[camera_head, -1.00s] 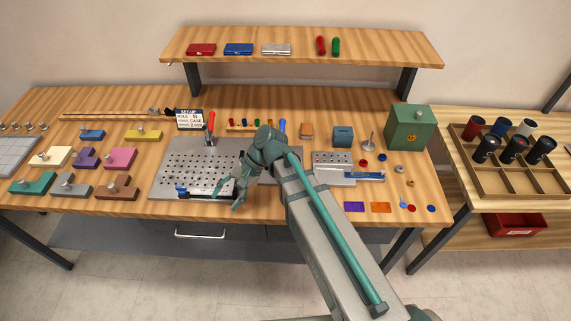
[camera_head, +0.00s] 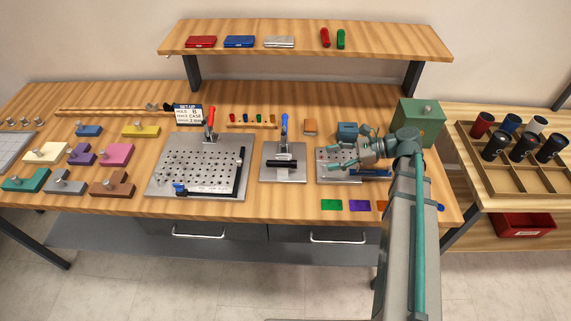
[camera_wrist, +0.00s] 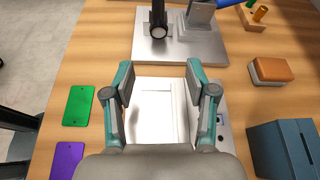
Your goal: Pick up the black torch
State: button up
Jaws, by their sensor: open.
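A black torch-like cylinder (camera_head: 283,163) lies on a small metal plate (camera_head: 284,176) with a blue-handled clamp, at the middle of the bench. In the wrist view the black cylinder (camera_wrist: 158,25) shows at the top, its round end facing me. My gripper (camera_head: 338,156) is to the right of that plate, above a grey slotted fixture. In the wrist view my gripper (camera_wrist: 160,85) is open, with nothing between its fingers. The cylinder lies beyond the fingertips, apart from them.
A perforated plate (camera_head: 192,188) with a red-handled clamp is left of the small plate. An orange-brown block (camera_wrist: 271,70) and a blue-grey box (camera_wrist: 280,150) stand on the right in the wrist view. Green (camera_wrist: 80,105) and purple cards lie left. Dark cylinders stand in a right-hand tray (camera_head: 497,178).

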aim_at(301, 171)
jog(key=p+x, duration=0.1)
jog(key=x, duration=0.4)
jog(key=shift+a, duration=0.1)
jog(key=p+x, duration=0.2)
jog(key=x, duration=0.2)
jog(key=shift+s+a+r, duration=0.1)
jog(key=shift+s+a, duration=0.05)
jog(key=shift+a, duration=0.15)
jog(key=shift+a+f, duration=0.3)
jog(key=shift+a, duration=0.1)
grip_shut()
